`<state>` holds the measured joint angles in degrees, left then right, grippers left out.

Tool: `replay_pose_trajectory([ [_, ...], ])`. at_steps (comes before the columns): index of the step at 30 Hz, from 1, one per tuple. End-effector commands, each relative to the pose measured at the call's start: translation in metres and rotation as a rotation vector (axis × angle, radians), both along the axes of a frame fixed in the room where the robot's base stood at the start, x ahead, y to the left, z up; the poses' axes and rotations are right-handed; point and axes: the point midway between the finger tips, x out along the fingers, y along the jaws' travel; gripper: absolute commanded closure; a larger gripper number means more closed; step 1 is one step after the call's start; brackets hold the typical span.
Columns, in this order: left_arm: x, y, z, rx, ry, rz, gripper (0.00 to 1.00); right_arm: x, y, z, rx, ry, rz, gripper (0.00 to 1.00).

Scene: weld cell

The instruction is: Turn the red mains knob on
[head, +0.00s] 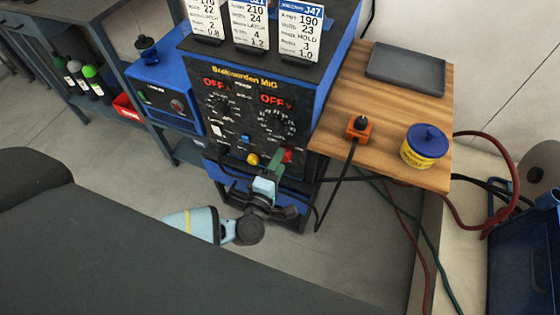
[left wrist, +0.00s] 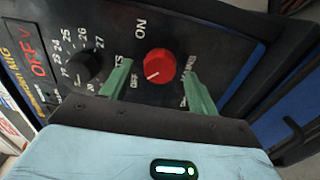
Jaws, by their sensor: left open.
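The red mains knob (left wrist: 159,64) is on the dark front panel of the welder (head: 240,115), at its lower right; in the head view the knob (head: 286,155) is partly hidden by my gripper. Its white mark points towards the OFF label (left wrist: 135,81); the ON label (left wrist: 140,29) is on the other side. My left gripper (head: 276,163) is open in front of the panel. In the left wrist view its two green fingers (left wrist: 157,76) are spread either side of the knob, with gaps showing; I cannot tell how deep they reach. My right gripper is not in view.
A black selector knob (left wrist: 83,67) and a yellow part (head: 253,159) are close by on the panel. A wooden shelf (head: 385,85) at the right holds an orange socket (head: 359,128) and a yellow-blue tub (head: 424,146). Cables hang below it.

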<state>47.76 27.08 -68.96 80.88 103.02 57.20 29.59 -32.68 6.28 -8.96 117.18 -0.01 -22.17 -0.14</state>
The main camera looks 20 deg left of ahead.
Motion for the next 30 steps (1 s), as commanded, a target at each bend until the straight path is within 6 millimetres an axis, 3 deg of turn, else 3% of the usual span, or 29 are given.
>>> replay_pose_trajectory([
  [4,0.0094,-0.0007,0.0000,0.000,0.000,0.000,0.40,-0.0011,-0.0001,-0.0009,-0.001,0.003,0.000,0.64],
  [13,0.0110,-0.0008,0.0000,0.000,0.001,0.000,0.40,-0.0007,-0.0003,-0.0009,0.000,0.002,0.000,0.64],
  [24,0.0108,-0.0007,-0.0001,0.000,0.001,0.000,0.84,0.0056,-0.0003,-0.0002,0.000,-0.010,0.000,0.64],
  [30,0.0106,-0.0008,-0.0001,0.007,0.001,0.000,0.84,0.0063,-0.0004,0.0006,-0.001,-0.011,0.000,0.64],
])
